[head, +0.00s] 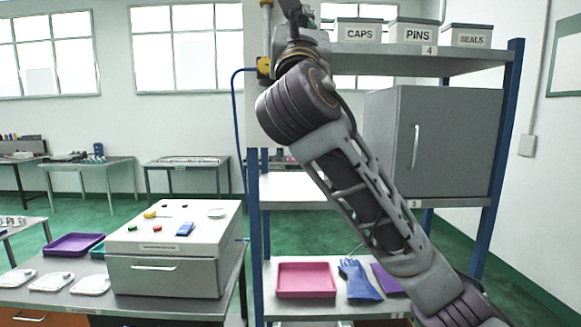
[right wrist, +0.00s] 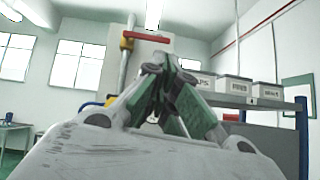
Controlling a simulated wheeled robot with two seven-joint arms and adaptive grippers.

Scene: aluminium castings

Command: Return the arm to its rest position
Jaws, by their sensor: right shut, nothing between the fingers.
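My right arm (head: 365,190) rises from the lower right of the head view and slants up to the left, in front of the shelf rack. My right gripper (head: 291,8) is at the top edge of the head view, partly cut off. In the right wrist view my right gripper (right wrist: 160,62) points up, its fingers meeting with nothing visible between them. My left arm and gripper are not in view.
The shelf rack (head: 515,130) holds labelled bins (head: 412,32), a grey cabinet (head: 450,140), a pink tray (head: 306,280) and blue gloves (head: 358,280). A yellow-fitted pipe with a red handle (right wrist: 146,37) stands behind the gripper. A white machine box (head: 175,250) is on the left bench.

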